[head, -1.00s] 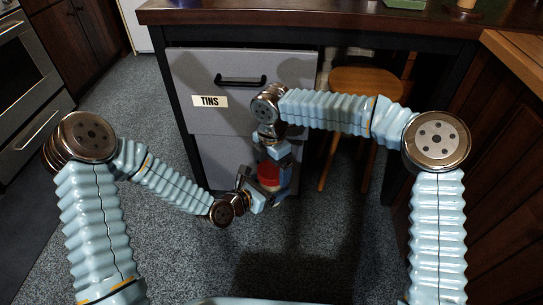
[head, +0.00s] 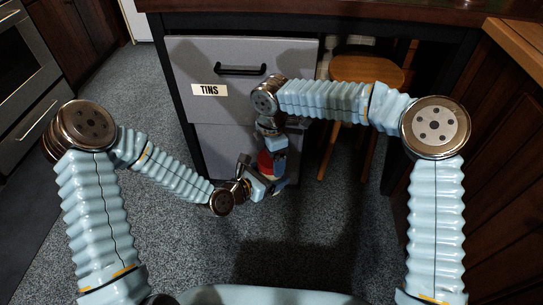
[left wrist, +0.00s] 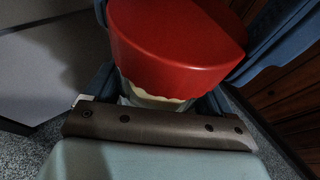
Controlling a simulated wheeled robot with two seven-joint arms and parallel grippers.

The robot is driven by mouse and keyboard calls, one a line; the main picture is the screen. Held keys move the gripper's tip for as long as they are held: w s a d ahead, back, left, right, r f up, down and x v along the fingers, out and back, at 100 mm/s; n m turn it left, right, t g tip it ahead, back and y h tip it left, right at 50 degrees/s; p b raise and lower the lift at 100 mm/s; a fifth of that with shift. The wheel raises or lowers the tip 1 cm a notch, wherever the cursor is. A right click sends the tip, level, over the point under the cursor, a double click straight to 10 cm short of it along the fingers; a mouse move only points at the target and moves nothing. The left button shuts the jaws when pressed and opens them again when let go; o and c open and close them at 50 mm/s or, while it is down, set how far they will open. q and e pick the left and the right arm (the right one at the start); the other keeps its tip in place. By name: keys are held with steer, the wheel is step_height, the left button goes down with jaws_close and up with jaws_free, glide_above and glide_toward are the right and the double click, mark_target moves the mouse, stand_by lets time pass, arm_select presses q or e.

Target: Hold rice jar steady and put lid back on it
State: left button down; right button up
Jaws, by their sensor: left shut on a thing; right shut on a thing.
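The red lid (head: 267,164) shows in the head view in front of the grey drawers, low between my two grippers. In the left wrist view the lid (left wrist: 175,40) is large, directly over the rice jar (left wrist: 155,98), whose pale contents show in a narrow strip under its rim. I cannot tell whether the lid is fully seated. My left gripper (head: 268,185) is shut on the jar from the left; its palm hides the jar's lower part in the wrist view. My right gripper (head: 272,148) comes from above and is shut on the lid, with blue fingers at both sides of it.
A grey drawer unit (head: 205,60) labelled TINS stands under the dark counter just behind the grippers. A wooden stool (head: 365,68) is to the right. Dark wood cabinets (head: 500,150) line the right side. Speckled floor (head: 300,235) in front is clear.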

steer(key=shift+r+m, duration=0.1)
steer(key=shift+m, duration=1)
steer(key=o, duration=1)
steer(key=shift+r, duration=2.2)
